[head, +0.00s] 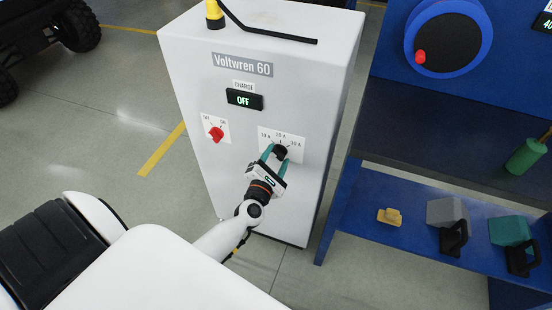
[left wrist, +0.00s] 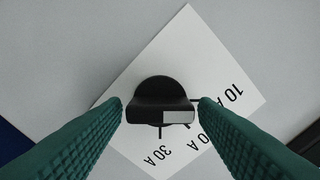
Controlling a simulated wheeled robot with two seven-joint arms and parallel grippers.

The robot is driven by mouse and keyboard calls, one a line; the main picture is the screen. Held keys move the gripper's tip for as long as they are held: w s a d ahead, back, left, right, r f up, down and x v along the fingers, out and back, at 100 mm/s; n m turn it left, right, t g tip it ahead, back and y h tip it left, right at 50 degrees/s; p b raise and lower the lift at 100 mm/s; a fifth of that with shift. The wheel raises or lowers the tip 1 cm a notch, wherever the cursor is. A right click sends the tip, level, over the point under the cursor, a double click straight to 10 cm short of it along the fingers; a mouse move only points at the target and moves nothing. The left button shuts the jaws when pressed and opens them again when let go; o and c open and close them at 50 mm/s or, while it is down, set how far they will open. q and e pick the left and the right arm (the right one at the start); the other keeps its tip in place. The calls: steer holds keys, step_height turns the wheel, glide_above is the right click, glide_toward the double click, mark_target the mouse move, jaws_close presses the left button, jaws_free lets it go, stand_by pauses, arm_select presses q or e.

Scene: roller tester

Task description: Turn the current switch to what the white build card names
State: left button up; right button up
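The current switch (head: 280,151) is a black knob on a white plate marked 10 A, 20 A and 30 A, on the front of the grey Voltwren 60 charger (head: 215,165). My left gripper (head: 274,155) is at the knob, its green fingers on either side. In the left wrist view the knob (left wrist: 160,98) sits between the fingertips (left wrist: 160,104) with narrow gaps, so the gripper is open. A pale mark shows on the knob's edge; which value it points to I cannot tell. I see no white build card. My right gripper is out of view.
A red OFF/ON switch (head: 216,133) is left of the current switch. The CHARGE display (head: 244,99) reads OFF. A black cable (head: 270,34) lies on top. At right, a blue bench (head: 345,205) holds a yellow part (head: 389,216) and grey and green blocks.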

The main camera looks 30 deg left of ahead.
arm_select(q)
steer(key=c, duration=0.7)
steer(key=shift+m, duration=0.5)
steer(key=m+p, duration=0.1)
steer(key=m, duration=0.1)
steer(key=shift+r+m+p, duration=0.1)
steer(key=shift+m+p, duration=0.25)
steer(key=shift+m, duration=0.05)
steer(key=m+p, duration=0.1)
steer(key=m, duration=0.2)
steer(key=shift+m, duration=0.4)
steer(key=m+p, duration=0.2)
steer(key=m, duration=0.4)
steer(key=m+p, duration=0.1)
steer(key=m, duration=0.2)
steer(key=shift+f+p, duration=0.25)
steer(key=shift+p, duration=0.1)
steer(key=shift+m, duration=0.6)
steer(key=shift+f+m, duration=0.1)
steer(key=shift+m, duration=0.2)
